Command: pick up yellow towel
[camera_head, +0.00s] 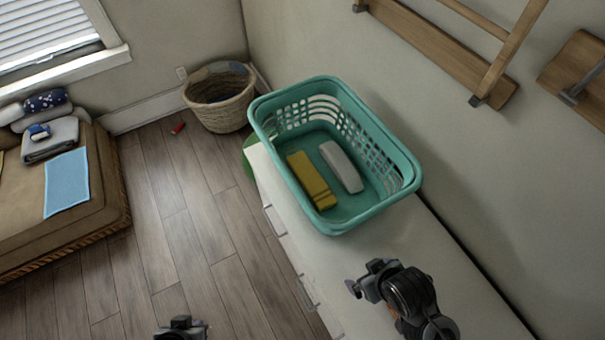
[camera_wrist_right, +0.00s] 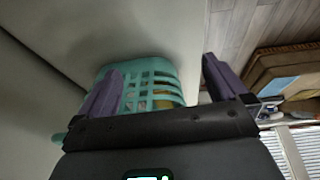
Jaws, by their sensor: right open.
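The yellow towel (camera_head: 312,180) lies folded in the bottom of a teal laundry basket (camera_head: 343,222), beside a folded white towel (camera_head: 341,166). The basket stands on a white dresser (camera_head: 440,265). My right gripper (camera_head: 366,277) is above the dresser, in front of the basket and apart from it. In the right wrist view my right gripper (camera_wrist_right: 160,85) is open with nothing between its fingers, and the basket (camera_wrist_right: 158,77) shows beyond them. Part of my left gripper (camera_head: 180,330) shows at the bottom edge of the head view; its fingers cannot be made out.
A wicker basket (camera_head: 219,105) stands on the floor in the corner. A brown cushioned seat (camera_head: 100,190) at the left holds folded cloths and a light blue cloth (camera_head: 67,182). A wooden rack (camera_head: 435,50) is on the right wall. The wooden floor between is mostly clear.

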